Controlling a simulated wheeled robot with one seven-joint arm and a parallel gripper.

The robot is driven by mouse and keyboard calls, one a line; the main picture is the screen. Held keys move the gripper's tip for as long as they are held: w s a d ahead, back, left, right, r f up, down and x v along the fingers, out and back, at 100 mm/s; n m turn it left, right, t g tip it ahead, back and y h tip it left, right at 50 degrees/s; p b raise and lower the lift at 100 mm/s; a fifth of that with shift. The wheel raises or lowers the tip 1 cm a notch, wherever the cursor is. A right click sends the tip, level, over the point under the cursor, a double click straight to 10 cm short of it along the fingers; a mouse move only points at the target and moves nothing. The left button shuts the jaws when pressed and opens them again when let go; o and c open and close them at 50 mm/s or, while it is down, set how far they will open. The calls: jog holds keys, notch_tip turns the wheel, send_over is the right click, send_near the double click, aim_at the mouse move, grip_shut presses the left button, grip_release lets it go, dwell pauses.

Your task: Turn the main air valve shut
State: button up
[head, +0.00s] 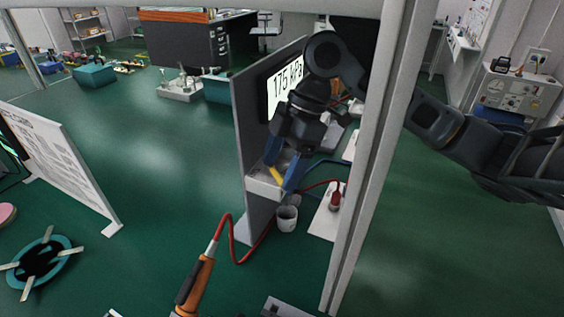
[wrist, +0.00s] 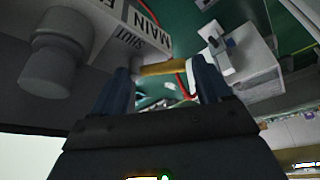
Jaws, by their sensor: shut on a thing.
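The main air valve's yellow handle (head: 277,176) shows at the front of a pale box (head: 262,188) on an upright grey panel. My gripper (head: 283,170) reaches down to it with blue fingers on either side. In the wrist view the yellow handle (wrist: 162,68) spans between my two fingertips, and my gripper (wrist: 162,82) is shut on it. The pale box (wrist: 110,45) there carries the words MAIN and SHUT, partly cut off, beside a grey round fitting (wrist: 57,52). The handle's far end and pivot are hidden by my fingers.
A display (head: 284,88) on the panel reads 175 kPa, partly behind my arm. A pale post (head: 365,170) stands close to my arm. Open green floor (head: 170,170) lies to the left.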

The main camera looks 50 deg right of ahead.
jog(key=shift+f+n, duration=0.1)
jog(key=shift+n, duration=0.2)
jog(key=shift+d+f+n+g+b, duration=0.1)
jog(key=shift+d+n+g+b, duration=0.15)
jog(key=shift+n+b, duration=0.35)
jog(key=shift+d+n+g+b, duration=0.1)
jog(key=shift+n+g+b, duration=0.25)
jog(key=shift+n+b, duration=0.2)
jog(key=shift+w+d+n+g+b, duration=0.1)
jog(key=shift+d+n+g+b, duration=0.25)
jog(key=shift+n, duration=0.4)
jog(key=shift+w+d+n+g+b, duration=0.1)
jog(key=shift+n+g+b, duration=0.1)
jog(key=shift+n+b, duration=0.4)
jog(key=shift+d+n+g+b, duration=0.15)
jog(key=shift+n+g+b, duration=0.1)
jog(key=shift+n, duration=0.65)
jog(key=shift+r, duration=0.2)
jog(key=o, duration=1)
